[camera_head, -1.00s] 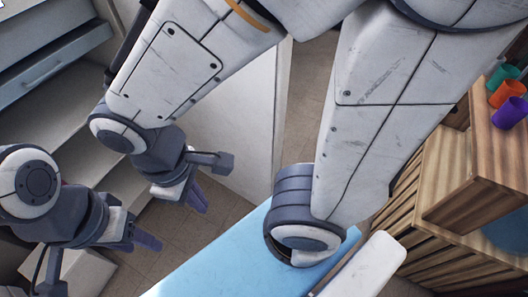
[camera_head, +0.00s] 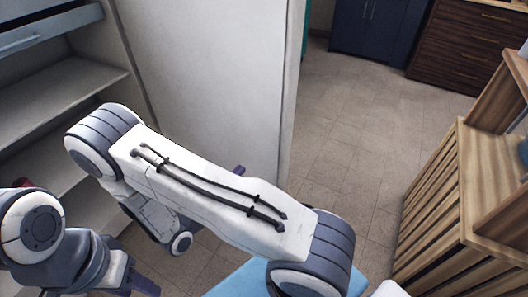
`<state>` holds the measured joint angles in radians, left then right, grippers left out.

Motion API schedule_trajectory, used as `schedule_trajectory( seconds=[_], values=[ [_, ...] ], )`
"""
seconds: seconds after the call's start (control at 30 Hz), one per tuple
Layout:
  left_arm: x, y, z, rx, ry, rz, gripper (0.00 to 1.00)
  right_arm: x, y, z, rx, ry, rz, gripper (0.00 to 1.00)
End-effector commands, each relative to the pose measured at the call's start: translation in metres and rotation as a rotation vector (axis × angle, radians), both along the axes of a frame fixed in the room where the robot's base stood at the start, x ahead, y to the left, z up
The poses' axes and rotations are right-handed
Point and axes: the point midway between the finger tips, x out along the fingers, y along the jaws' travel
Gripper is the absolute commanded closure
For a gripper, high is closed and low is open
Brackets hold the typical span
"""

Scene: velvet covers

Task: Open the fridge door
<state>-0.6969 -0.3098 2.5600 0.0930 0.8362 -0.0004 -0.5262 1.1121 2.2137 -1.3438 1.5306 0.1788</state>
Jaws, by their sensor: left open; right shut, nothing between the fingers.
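The fridge (camera_head: 60,95) stands open at the left, with pale shelves and a blue-grey drawer front inside. A tall white panel (camera_head: 210,75) stands beside the shelves; I cannot tell surely whether it is the fridge door or a side wall. My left gripper (camera_head: 140,284) is at the bottom left, low in front of the shelves, open and partly cut off by the frame. My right arm crosses the lower middle in front of the panel. Only a purple fingertip of my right gripper (camera_head: 238,170) shows above the arm, near the panel's lower part; it is shut, and any contact is hidden.
A slatted wooden unit (camera_head: 455,190) stands at the right. A light blue surface (camera_head: 235,281) lies at the bottom middle. Tiled floor (camera_head: 345,130) is clear between panel and unit. Dark blue cabinets (camera_head: 375,30) and brown drawers (camera_head: 465,50) stand at the back.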

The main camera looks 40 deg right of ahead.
Motion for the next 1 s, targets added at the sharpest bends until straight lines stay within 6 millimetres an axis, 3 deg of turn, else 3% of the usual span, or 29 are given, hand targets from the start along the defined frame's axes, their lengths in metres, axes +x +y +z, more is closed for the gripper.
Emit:
schedule_trajectory(
  seconds=[0.6,0.8,1.0],
  values=[
    [0.0,0.0,-0.002,0.0,0.0,0.0,0.5,0.031,-0.111,0.001,0.002,-0.001,-0.007,1.0],
    [0.0,0.0,-0.003,0.0,0.0,0.0,0.5,0.037,-0.127,0.001,0.002,0.0,-0.003,1.0],
    [0.0,0.0,-0.003,0.0,0.0,0.0,0.5,0.038,-0.13,0.001,0.002,0.001,-0.002,1.0]
  ],
)
